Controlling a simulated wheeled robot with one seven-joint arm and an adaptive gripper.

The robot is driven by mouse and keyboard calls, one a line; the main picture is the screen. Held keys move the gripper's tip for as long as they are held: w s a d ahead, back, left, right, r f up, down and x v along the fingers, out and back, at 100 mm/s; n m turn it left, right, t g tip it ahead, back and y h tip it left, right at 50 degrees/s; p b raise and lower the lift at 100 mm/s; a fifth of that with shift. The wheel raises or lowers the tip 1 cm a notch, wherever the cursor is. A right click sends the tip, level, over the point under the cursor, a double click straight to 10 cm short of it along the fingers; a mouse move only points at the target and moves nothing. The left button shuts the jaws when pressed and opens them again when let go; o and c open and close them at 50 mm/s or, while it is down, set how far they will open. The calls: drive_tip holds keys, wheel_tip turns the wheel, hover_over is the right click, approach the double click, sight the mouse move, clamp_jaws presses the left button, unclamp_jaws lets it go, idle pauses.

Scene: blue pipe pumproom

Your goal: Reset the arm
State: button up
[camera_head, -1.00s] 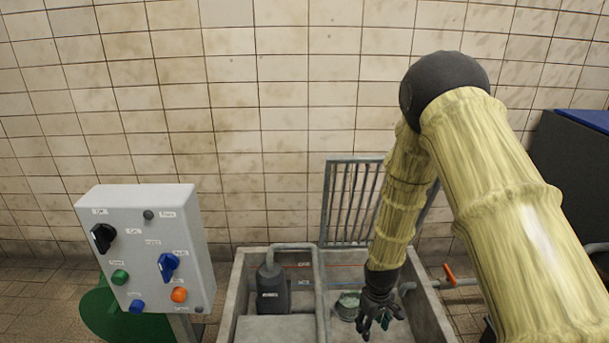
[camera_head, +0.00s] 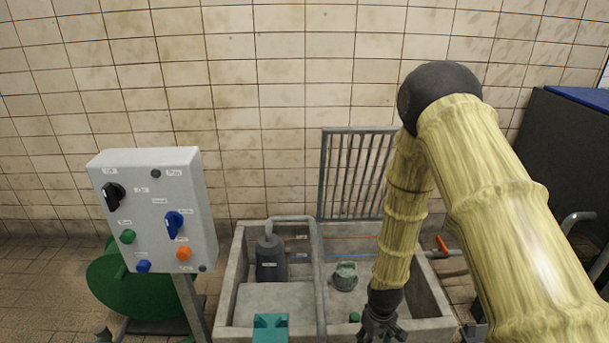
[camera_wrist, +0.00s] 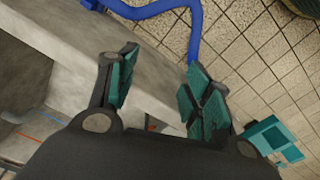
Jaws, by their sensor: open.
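My arm reaches down from the right in the head view, and my gripper (camera_head: 382,333) hangs over the front right part of the concrete basin (camera_head: 436,300). In the wrist view my gripper (camera_wrist: 160,92) has its two teal-padded fingers spread apart with nothing between them. The basin's concrete rim (camera_wrist: 75,45) shows behind the fingers. The fingertips are partly cut off at the bottom edge of the head view.
A grey control box (camera_head: 155,210) stands at the left. The basin holds a dark pump (camera_head: 270,258) and a grey-green fitting (camera_head: 345,276). A metal grate (camera_head: 352,175) leans on the tiled wall. A teal object (camera_head: 270,328) stands in front. A blue hose (camera_wrist: 192,25) crosses the wrist view.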

drive_tip(key=s+d+f+m+b, duration=0.15)
drive_tip(key=s+f+b, duration=0.35)
drive_tip(key=s, duration=0.5)
drive_tip(key=s+f+m+b, duration=0.2)
drive_tip(key=s+f+b, duration=0.1)
drive_tip(key=s+f, duration=0.6)
drive_tip(key=s+d+f+m+b, duration=0.15)
drive_tip(key=s+f+b, duration=0.3)
drive_tip(key=s, duration=0.55)
wheel_tip(320, 180, up, 38)
drive_tip(key=p, duration=3.8)
drive_tip(key=shift+s+f, duration=0.15)
drive_tip(key=shift+s, duration=0.2)
